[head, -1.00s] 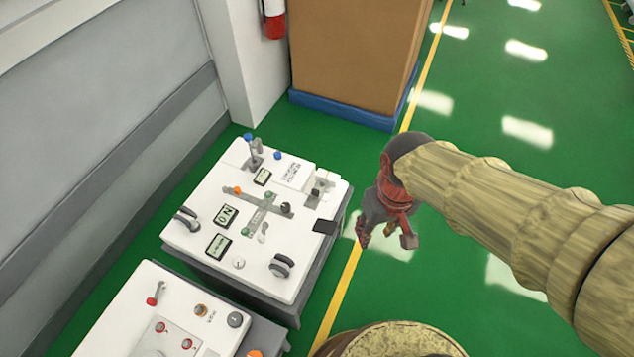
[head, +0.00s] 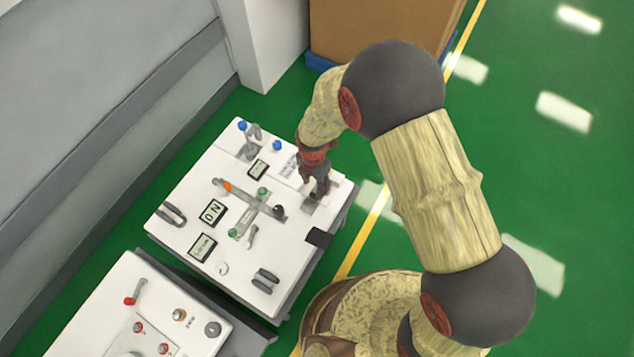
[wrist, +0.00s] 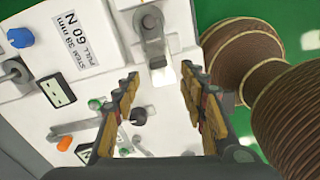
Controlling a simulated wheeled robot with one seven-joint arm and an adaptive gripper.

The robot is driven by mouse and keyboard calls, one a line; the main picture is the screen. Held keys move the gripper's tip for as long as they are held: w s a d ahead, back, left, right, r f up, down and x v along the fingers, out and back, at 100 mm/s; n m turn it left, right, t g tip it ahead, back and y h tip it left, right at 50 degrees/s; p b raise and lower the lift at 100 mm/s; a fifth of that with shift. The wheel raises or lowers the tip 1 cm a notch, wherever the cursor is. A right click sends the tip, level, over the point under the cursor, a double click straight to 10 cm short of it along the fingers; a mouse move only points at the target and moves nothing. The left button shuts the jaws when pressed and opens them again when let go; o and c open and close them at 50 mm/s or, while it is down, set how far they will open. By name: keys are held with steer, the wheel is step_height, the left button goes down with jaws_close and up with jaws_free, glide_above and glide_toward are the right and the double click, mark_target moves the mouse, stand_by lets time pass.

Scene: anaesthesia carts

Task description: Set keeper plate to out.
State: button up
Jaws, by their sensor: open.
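A white panel (head: 190,176) on top of a cart carries several controls; none is visibly marked as the keeper plate. My gripper (head: 318,186) is over the panel's right rear part, at a grey metal fitting (head: 310,205) that it partly hides. In the wrist view my gripper (wrist: 160,78) is open, with nothing between its fingers. The metal fitting (wrist: 152,28), with a block and a short grey strip, is just beyond the fingertips, roughly centred between them. I cannot tell whether they touch it. A label beside it (wrist: 75,38) reads "STEM 38 mm PULL 60 N".
A slotted track with an orange knob (head: 227,186) and green knobs lies mid-panel. A black tab (head: 319,237) is on the right edge. A second panel (head: 90,310) is in front. Green floor is free at right.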

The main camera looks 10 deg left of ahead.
mark_target(314, 194)
steer(key=shift+a+n, duration=0.1)
steer(key=shift+n, duration=1)
step_height(314, 194, down, 8)
steer(key=b, duration=0.2)
steer(key=shift+b, duration=0.3)
steer(key=shift+r, duration=0.1)
steer(key=c, duration=0.3)
steer(key=c, duration=0.7)
jaws_close()
